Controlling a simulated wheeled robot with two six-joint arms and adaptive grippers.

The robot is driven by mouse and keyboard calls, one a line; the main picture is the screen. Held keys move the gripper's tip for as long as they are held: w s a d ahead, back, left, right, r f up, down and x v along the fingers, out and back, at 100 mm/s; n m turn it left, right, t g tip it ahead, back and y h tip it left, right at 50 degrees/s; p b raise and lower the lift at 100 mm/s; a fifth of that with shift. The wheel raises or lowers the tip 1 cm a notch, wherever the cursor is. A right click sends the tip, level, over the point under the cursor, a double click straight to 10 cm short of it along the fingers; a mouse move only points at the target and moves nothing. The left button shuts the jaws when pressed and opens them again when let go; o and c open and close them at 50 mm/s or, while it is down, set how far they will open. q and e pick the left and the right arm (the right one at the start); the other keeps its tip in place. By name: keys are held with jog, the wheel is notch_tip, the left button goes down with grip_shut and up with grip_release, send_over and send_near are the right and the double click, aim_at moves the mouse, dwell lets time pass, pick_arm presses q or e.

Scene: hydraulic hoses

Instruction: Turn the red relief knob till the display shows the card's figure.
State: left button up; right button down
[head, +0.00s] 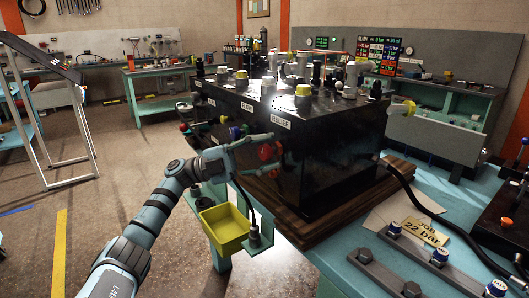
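The red relief knob (265,153) is on the front of a black hydraulic block, below a white label reading RELIEF (268,117). My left gripper (271,152) is at the knob, one finger above it and one across its lower part. The fingers hide part of the knob, and I cannot tell whether they press on it. The yellow card (425,233) reads "JOB 22 bar". A display board (379,51) with coloured rows stands behind the block; its figures are too small to read surely. My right gripper is not in view.
The black block (335,165) stands on a wooden board (310,231) on the teal bench. A yellow bin (225,229) hangs below my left wrist. A black hose (408,185) and metal bars with blue-capped fittings (440,256) lie at right.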

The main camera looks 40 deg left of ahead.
pick_arm(q)
jog(key=shift+s+a, duration=0.1)
jog(key=v, duration=1.1)
jog(key=shift+a+f, duration=0.2)
jog(key=shift+a, duration=0.15)
jog(key=shift+s, duration=0.1)
